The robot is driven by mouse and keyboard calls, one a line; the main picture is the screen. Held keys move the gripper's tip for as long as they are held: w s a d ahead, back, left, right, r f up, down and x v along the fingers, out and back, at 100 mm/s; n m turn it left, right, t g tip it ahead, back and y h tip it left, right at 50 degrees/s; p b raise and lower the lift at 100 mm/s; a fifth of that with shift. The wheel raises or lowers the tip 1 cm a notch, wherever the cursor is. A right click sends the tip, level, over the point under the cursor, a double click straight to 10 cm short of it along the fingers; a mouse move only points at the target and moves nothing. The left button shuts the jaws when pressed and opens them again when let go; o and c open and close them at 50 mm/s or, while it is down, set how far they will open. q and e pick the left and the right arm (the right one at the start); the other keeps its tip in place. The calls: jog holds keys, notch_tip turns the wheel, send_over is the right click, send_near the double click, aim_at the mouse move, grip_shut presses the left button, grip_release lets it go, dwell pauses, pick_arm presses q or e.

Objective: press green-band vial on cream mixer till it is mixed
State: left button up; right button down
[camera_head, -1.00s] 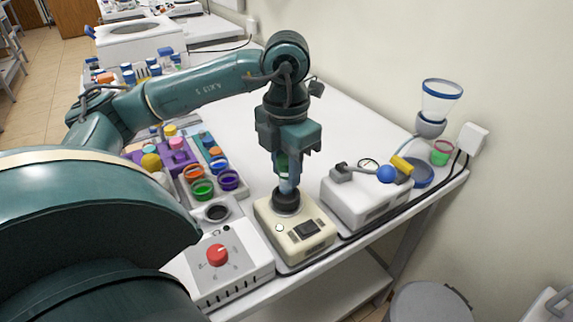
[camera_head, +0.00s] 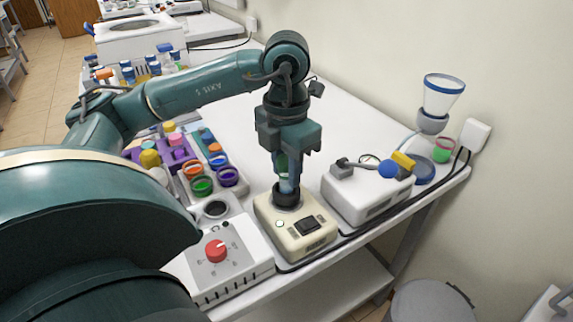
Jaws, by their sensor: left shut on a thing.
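The cream mixer (camera_head: 303,243) stands near the front edge of the bench, with a black cup (camera_head: 286,198) on top and a dark panel on its face. My left gripper (camera_head: 287,163) points straight down above the cup, shut on the green-band vial (camera_head: 289,184). The vial is upright, and its lower end meets the black cup. The gripper fingers hide much of the vial. Whether its contents are mixed cannot be told. My right gripper is not in view.
A white device with a red knob (camera_head: 216,250) stands left of the mixer. A rack of coloured jars (camera_head: 203,187) lies behind left. A funnel (camera_head: 441,97) stands at the right; the bench behind the gripper is clear.

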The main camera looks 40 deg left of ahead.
pick_arm(q)
jog(key=shift+f+b, duration=0.4)
jog(key=shift+b, duration=0.05)
dwell(0.9)
dwell(3.3)
jog(key=shift+r+p, duration=2.45)
jog(key=shift+r, duration=0.65)
jog(key=shift+s+f, duration=0.1)
jog(key=shift+f, duration=0.05)
